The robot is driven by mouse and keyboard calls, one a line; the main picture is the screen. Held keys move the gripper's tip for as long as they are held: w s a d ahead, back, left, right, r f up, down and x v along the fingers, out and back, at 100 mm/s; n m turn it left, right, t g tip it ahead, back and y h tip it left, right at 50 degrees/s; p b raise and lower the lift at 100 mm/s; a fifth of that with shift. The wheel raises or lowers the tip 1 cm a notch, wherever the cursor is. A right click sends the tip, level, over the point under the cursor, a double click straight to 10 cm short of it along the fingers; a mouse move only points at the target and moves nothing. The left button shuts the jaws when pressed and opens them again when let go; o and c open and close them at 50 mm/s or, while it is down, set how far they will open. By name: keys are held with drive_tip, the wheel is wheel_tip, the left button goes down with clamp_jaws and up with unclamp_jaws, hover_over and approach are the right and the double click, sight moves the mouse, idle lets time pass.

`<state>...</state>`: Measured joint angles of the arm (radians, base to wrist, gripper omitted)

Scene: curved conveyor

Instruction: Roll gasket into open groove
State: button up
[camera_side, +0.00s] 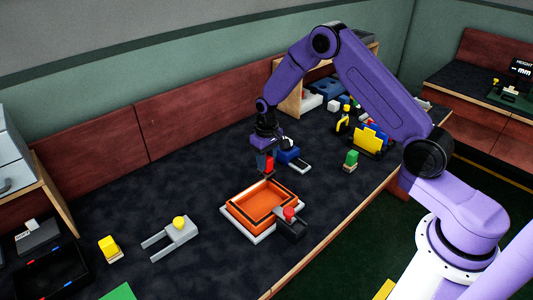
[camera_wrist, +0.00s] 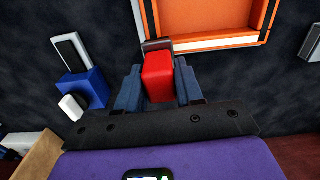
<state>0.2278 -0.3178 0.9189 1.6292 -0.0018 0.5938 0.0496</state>
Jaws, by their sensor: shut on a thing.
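My gripper (camera_side: 265,154) is shut on a red-handled tool (camera_side: 269,166). In the wrist view my gripper (camera_wrist: 158,88) has its two blue-grey fingers on either side of the red handle (camera_wrist: 158,72). A dark grey end (camera_wrist: 157,46) of the tool sticks out past the handle towards the orange tray (camera_wrist: 210,22). In the side view the tool is over or near the back corner of the orange tray (camera_side: 240,219); contact is unclear. A black line runs along the tray's rim on a white base; whether it is gasket or bare groove cannot be told.
A dark block with a red knob (camera_side: 290,222) stands at the tray's front right corner. A blue block (camera_side: 288,155) sits just behind my gripper. A grey fork-shaped fixture (camera_side: 172,237) lies left, and a green-topped block (camera_side: 351,158) right.

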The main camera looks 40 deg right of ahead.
drive_tip(key=shift+a+f, duration=0.7)
drive_tip(key=shift+a, duration=6.05)
drive_tip(key=shift+a+r, duration=0.15)
drive_tip(key=shift+a, duration=0.6)
clamp_jaws()
drive_tip(key=shift+d, duration=7.4)
drive_tip(key=shift+r, duration=3.85)
